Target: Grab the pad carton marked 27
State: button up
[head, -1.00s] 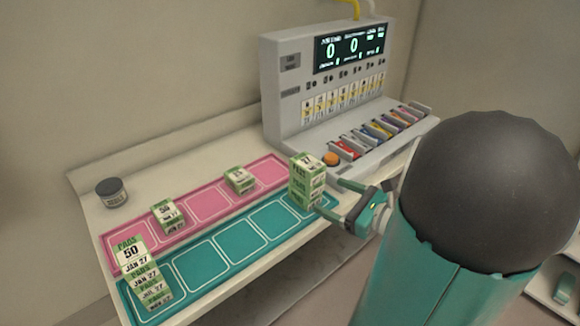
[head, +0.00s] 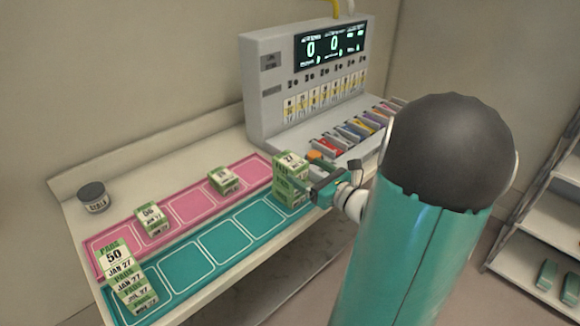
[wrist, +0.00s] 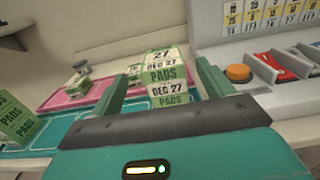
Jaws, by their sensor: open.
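The pad carton marked 27 (head: 290,160) is green and white and tops a stack of cartons at the right end of the teal tray (head: 223,243). In the wrist view its top face reads 27 and its front PADS (wrist: 164,73); a carton below reads DEC 27 (wrist: 170,94). My gripper (head: 311,174) is open at the right side of the stack. In the wrist view, my gripper's fingers (wrist: 168,78) stand left and right of the stack, with the carton ahead between them. I cannot tell whether they touch it.
Another carton stack, marked 50 on top (head: 114,256), stands at the tray's left end. Single cartons stand on the pink strip (head: 187,202), and a dark jar (head: 93,197) sits at the back left. A grey console (head: 310,85) with an orange button (wrist: 238,72) rises behind the stack.

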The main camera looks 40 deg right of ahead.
aim_at(296, 163)
jog(key=w, duration=0.5)
jog(key=shift+d, duration=0.1)
jog(key=c, duration=1.2)
